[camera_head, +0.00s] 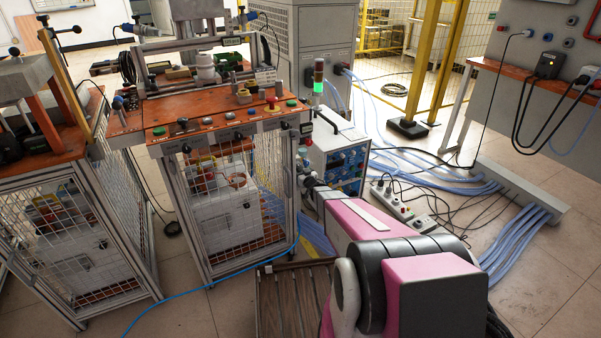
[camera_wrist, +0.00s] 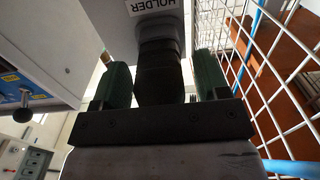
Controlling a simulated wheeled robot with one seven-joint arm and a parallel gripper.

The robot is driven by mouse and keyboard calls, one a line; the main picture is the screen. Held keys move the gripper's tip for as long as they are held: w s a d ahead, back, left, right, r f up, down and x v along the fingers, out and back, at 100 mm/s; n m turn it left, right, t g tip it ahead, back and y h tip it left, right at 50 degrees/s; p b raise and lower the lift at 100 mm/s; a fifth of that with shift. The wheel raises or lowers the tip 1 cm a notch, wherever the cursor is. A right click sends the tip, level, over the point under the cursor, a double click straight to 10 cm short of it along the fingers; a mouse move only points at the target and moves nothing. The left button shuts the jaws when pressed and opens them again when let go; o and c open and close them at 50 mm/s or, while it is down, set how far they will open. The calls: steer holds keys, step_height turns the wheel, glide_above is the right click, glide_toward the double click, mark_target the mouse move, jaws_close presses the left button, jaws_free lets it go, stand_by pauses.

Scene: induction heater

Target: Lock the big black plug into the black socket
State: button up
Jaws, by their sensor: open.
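The big black plug (camera_wrist: 160,75) stands between my fingers in the wrist view. Its far end meets a grey round fitting on a grey plate labelled HOLDER (camera_wrist: 152,6). My gripper (camera_wrist: 162,82) is open, with one green finger on each side of the plug. Narrow gaps seem to show beside it; I cannot tell whether either finger touches. In the head view my pink arm reaches to between the orange-topped bench and the blue-fronted machine, and the fingers and plug are too small or hidden to make out. I cannot surely identify the black socket.
A wire-mesh cage (camera_wrist: 277,70) stands close on the right in the wrist view. The blue-fronted machine (camera_head: 345,160) is beside my arm; its knob (camera_wrist: 22,114) shows at the wrist view's left. The orange-topped bench (camera_head: 222,125) is left. Blue cables (camera_head: 440,165) cross the floor at right.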

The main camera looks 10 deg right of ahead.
steer(key=shift+w+a, duration=0.1)
steer(key=shift+w, duration=0.25)
steer(key=shift+w+a, duration=0.2)
steer(key=shift+w, duration=0.25)
stand_by(0.4)
steer(key=shift+w, duration=0.1)
steer(key=c, duration=1.2)
steer(key=shift+s, duration=0.25)
steer(key=shift+v, duration=3.4)
steer(key=shift+r, duration=0.1)
